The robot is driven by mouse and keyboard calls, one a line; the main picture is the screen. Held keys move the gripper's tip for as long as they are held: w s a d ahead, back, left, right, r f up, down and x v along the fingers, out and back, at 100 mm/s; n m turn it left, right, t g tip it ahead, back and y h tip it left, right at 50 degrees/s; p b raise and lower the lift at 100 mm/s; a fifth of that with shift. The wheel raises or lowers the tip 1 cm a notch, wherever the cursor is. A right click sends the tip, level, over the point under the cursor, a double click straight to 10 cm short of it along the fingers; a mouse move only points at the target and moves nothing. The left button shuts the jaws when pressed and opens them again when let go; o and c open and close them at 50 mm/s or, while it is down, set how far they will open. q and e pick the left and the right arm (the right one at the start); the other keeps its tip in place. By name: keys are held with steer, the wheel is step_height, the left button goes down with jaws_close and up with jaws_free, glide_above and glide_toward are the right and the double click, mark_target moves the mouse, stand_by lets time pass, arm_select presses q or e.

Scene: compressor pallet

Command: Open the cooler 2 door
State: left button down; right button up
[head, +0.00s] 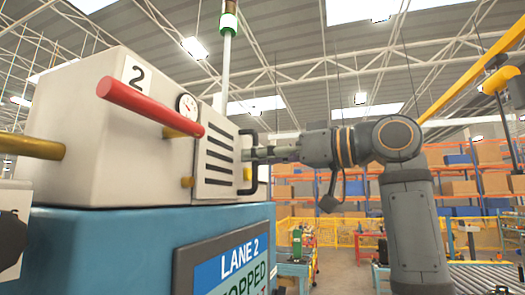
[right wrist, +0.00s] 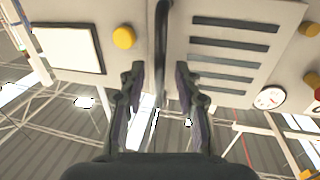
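Cooler 2 is a cream box (head: 85,140) marked "2" on a blue base (head: 110,250). Its slatted door (head: 216,160) looks closed, nearly flush with the front. A black upright bar handle (head: 250,185) stands at the door's right side. My right gripper (head: 262,154) reaches it from the right. In the right wrist view the handle (right wrist: 162,35) runs between the two fingers of the gripper (right wrist: 160,75), with a gap visible on both sides. The fingers are open. My left gripper does not show.
A red bar (head: 150,105) sticks out in front of the box, near a round gauge (head: 188,106). A brass-coloured rod (head: 30,146) juts out at the left. A "LANE 2" screen (head: 235,265) is on the base. Shelves with boxes (head: 460,188) stand far behind.

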steer(key=shift+c, duration=0.4)
steer(key=shift+a, duration=0.1)
jaws_close()
